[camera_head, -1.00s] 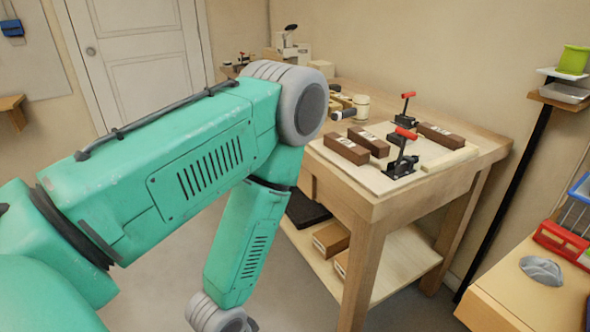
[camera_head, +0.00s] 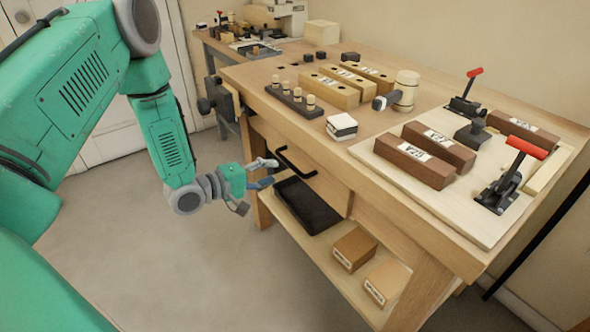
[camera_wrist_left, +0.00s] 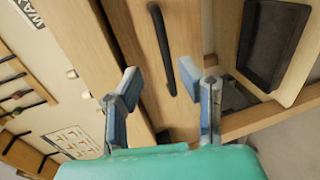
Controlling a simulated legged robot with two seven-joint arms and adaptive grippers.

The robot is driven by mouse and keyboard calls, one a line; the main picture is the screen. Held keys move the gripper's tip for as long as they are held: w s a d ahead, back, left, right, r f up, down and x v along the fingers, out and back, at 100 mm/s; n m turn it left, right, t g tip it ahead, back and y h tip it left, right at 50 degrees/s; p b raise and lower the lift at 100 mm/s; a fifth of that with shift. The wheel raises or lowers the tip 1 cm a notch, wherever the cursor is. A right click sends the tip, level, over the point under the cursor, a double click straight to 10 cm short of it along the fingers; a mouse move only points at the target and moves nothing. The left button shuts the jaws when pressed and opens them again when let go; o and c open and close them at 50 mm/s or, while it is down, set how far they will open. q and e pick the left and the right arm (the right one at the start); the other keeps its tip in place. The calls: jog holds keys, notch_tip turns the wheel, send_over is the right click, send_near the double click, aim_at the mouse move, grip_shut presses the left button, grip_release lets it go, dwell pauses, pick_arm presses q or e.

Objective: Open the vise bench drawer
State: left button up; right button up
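The vise bench (camera_head: 440,215) is a light wooden bench with a dark vise (camera_head: 217,98) at its left end. Its drawer (camera_head: 318,187) is under the top and looks shut, with a black bar handle (camera_head: 296,163). My left gripper (camera_head: 268,173) is beside the handle in the head view. In the left wrist view, my left gripper (camera_wrist_left: 168,100) is open, its blue-padded fingers apart, with the lower end of the handle (camera_wrist_left: 162,40) ahead between them. I see no contact with the handle. My right gripper is not in view.
The lower shelf holds a black tray (camera_head: 303,222) and two brown boxes (camera_head: 354,249). Wooden blocks, a mallet (camera_head: 403,92) and red-handled clamps (camera_head: 508,180) stand on the bench top. Open floor (camera_head: 190,270) lies in front.

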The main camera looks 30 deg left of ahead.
aim_at(290, 164)
pick_arm(q)
jog(key=w+f, duration=0.1)
jog(key=w, duration=0.1)
jog(key=w+b, duration=0.1)
jog(key=w, duration=0.2)
jog(key=w+d+f, duration=0.1)
jog(key=w, duration=0.1)
jog(key=shift+w+f+b, duration=0.25)
jog(key=shift+f+b, duration=0.05)
jog(key=shift+b, duration=0.05)
jog(key=shift+w+d, duration=0.15)
jog(key=shift+d, duration=0.2)
jog(key=shift+d+r, duration=0.2)
jog(key=shift+d, duration=0.25)
jog(key=shift+a, duration=0.1)
jog(key=c, duration=0.5)
jog(key=shift+a, duration=0.15)
grip_shut()
jog(key=shift+a+f, duration=0.1)
jog(key=shift+a, duration=0.15)
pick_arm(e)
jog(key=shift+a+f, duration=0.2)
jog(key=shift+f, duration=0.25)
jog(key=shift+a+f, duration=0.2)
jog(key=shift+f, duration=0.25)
